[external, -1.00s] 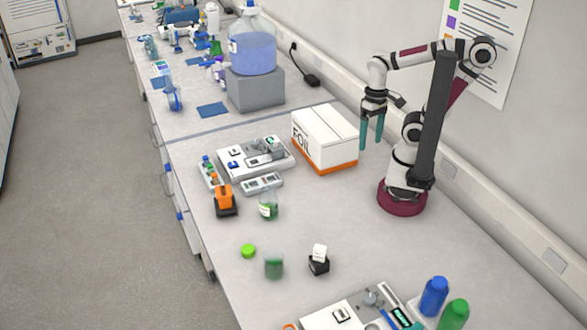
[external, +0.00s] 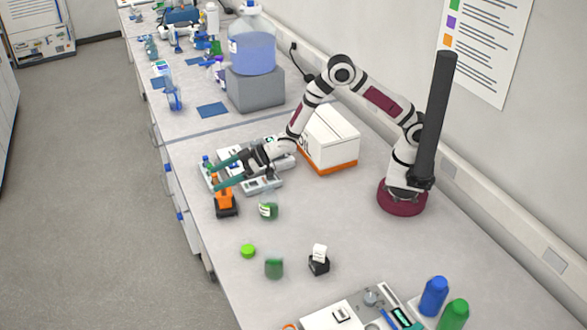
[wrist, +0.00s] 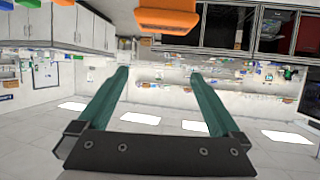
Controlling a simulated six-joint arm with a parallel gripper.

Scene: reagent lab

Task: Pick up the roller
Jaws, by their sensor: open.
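An orange block-shaped thing on a black base (external: 226,203), which I take to be the roller, stands near the left edge of the bench. In the wrist view an orange body (wrist: 165,18) shows at the top edge, partly cut off. My gripper (external: 217,175) has teal fingers, spread apart and empty, pointing left. In the external view the nearer finger overlaps the top of the orange thing; I cannot tell whether they touch. In the wrist view the gap between the fingertips (wrist: 160,73) holds nothing, and the orange body lies beyond them toward the top.
A white instrument (external: 275,150) sits under my wrist, partly hidden. A white foil box (external: 335,135) stands to the right. A green-filled bottle (external: 268,211) stands right of the orange thing.

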